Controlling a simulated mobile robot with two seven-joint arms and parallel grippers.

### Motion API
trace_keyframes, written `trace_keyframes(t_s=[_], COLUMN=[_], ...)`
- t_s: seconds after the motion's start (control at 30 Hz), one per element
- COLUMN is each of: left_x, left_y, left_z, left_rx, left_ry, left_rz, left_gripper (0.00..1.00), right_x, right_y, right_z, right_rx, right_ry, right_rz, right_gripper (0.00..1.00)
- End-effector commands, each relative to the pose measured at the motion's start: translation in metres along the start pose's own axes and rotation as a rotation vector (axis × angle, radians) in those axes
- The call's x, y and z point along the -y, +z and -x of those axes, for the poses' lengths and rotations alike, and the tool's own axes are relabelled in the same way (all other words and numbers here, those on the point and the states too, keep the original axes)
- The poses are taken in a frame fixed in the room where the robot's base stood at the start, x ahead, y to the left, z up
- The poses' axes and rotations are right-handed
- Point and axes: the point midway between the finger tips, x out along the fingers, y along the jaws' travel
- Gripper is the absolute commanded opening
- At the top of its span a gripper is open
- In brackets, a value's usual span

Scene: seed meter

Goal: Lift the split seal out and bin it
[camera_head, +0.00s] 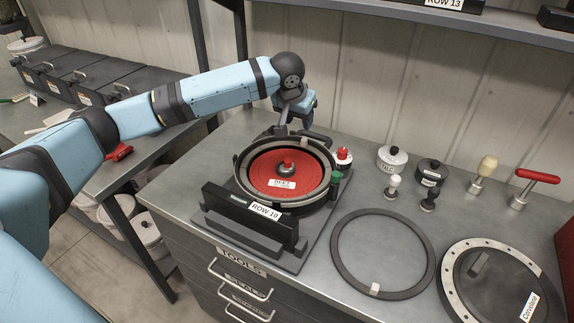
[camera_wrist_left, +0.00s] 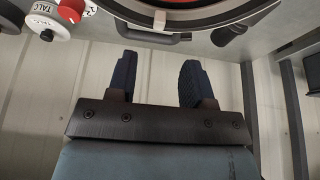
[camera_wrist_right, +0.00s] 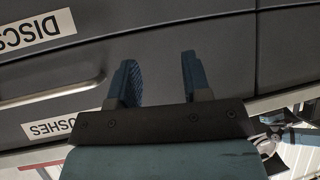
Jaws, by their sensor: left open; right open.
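The seed meter housing (camera_head: 243,195) stands open on the bench with a red disc (camera_head: 262,172) inside. A grey seal ring (camera_head: 246,161) runs around the disc, with a pale tab (camera_head: 305,141) at its back. I cannot make out a split in it. A loose dark ring (camera_head: 337,262) with a pale tab lies flat on the bench. My left gripper (camera_head: 284,128) is open and empty behind the housing; in the left wrist view (camera_wrist_left: 158,65) the housing's handle and the tab (camera_wrist_left: 160,20) lie beyond its fingers. My right gripper (camera_wrist_right: 160,65) is open and empty before the drawers.
A talc pot (camera_head: 391,158), a black pot (camera_head: 430,172), small knobs and a red T-handle (camera_head: 538,176) stand right of the housing. A round lid (camera_head: 487,292) lies at the front right. A "ROW 10" plate (camera_head: 250,213) stands before the housing. White buckets (camera_head: 148,232) sit under the left bench.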

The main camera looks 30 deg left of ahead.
Motion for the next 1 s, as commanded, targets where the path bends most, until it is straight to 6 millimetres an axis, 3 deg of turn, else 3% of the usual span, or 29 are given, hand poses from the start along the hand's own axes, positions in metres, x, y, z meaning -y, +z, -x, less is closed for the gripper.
trace_keyframes(t_s=[0.1, 0.37, 0.7, 0.97, 1.0], left_x=[0.0, -0.001, -0.002, -0.002, -0.002], left_y=[0.0, 0.0, 0.002, 0.002, 0.002], left_z=[-0.022, -0.043, -0.088, -0.092, -0.092], left_rx=[0.002, 0.0, 0.0, 0.0, 0.0], left_ry=[0.0, 0.0, 0.0, 0.0, 0.0], left_rz=[0.0, 0.0, 0.0, 0.0, 0.0], left_gripper=[0.47, 0.47, 0.47, 0.47, 0.42], right_x=[0.0, 0.002, 0.004, 0.003, 0.003], right_y=[0.001, -0.001, -0.002, -0.003, -0.003], right_z=[0.0, -0.001, -0.001, -0.001, -0.001], right_rx=[0.001, -0.001, -0.004, -0.005, -0.005], right_ry=[0.0, -0.003, -0.005, -0.005, -0.004], right_rz=[-0.001, -0.003, -0.003, -0.002, -0.002], right_gripper=[0.44, 0.44, 0.44, 0.44, 0.44])
